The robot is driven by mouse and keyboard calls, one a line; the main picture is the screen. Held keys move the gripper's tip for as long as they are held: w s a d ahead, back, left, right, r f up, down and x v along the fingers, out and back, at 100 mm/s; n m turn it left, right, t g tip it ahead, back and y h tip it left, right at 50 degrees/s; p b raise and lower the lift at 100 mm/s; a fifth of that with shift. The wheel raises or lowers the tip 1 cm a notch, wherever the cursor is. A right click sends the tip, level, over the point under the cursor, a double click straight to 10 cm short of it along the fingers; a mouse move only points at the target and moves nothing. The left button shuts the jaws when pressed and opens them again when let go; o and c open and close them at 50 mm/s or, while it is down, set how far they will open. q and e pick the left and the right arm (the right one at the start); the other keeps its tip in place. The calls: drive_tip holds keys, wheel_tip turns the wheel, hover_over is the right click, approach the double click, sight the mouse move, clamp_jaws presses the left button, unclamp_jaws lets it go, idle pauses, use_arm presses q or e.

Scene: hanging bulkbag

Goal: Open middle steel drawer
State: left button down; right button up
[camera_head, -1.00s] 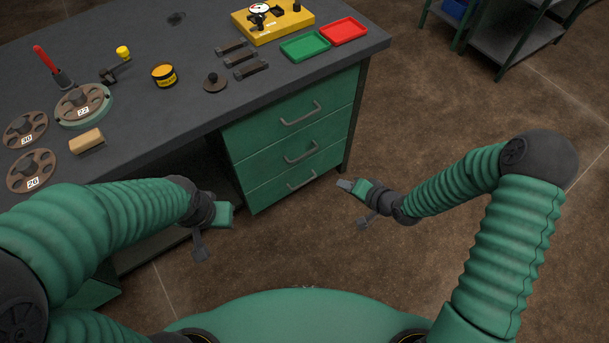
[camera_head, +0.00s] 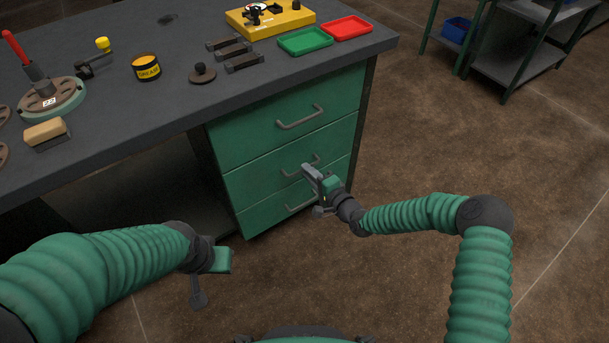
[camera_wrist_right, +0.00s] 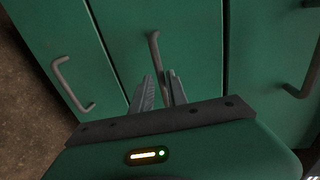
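The green drawer unit under the bench has a middle drawer (camera_head: 250,182) that is closed, with a grey bar handle (camera_head: 291,172). My right gripper (camera_head: 311,173) is in front of that drawer and hides part of the handle. In the right wrist view the right gripper (camera_wrist_right: 159,90) is open, and the middle handle (camera_wrist_right: 154,47) runs in toward the gap between its two fingers. I cannot tell if a finger touches the handle.
The top drawer (camera_head: 260,126) and bottom drawer (camera_head: 262,214) are closed, each with its own handle. The bench top (camera_head: 130,105) overhangs them and carries a grease tin (camera_head: 146,68), green tray (camera_head: 305,41) and red tray (camera_head: 346,28).

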drive_tip(key=shift+b+x, duration=0.3)
drive_tip(key=shift+x, duration=1.05)
clamp_jaws()
drive_tip(key=shift+s+f, duration=0.1)
